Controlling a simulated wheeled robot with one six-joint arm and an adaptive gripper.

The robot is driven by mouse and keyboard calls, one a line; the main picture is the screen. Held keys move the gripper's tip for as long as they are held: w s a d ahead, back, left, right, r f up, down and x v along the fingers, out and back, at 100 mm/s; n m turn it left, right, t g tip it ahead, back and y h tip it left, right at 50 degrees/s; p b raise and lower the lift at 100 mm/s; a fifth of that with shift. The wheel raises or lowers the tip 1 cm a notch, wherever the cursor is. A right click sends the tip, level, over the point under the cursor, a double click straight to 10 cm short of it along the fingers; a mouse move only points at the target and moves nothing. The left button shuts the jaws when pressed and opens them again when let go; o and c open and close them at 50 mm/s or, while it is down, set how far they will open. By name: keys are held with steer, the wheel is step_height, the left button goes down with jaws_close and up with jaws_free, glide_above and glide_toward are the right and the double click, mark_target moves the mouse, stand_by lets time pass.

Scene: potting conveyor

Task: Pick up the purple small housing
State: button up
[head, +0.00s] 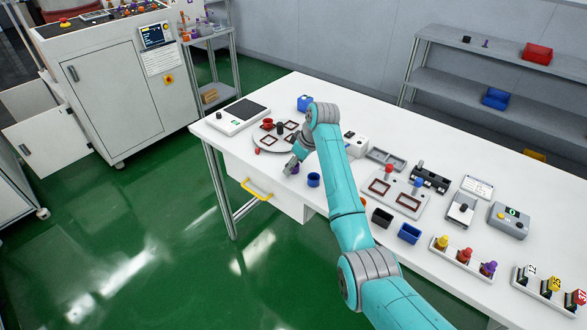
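A small purple-blue object (296,170), which may be the small housing, is on the white table near its front edge, mostly hidden by my gripper. My gripper (290,167) points down right at it. I cannot tell whether the fingers touch it or are open or shut. A small blue cup-like part (313,180) stands just to the right, apart from the gripper. A purple-topped piece (488,268) sits in a white holder farther right, beside red and yellow ones.
A round plate (265,143) with dark red frames and small parts lies behind and left of the gripper. A flat scale-like device (239,116) is at the far left. A fixture plate (399,203), a black bin (382,217) and a blue bin (409,233) are to the right. A yellow-handled drawer (257,189) is below.

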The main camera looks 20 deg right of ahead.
steer(key=shift+f, duration=0.15)
steer(key=c, duration=0.9)
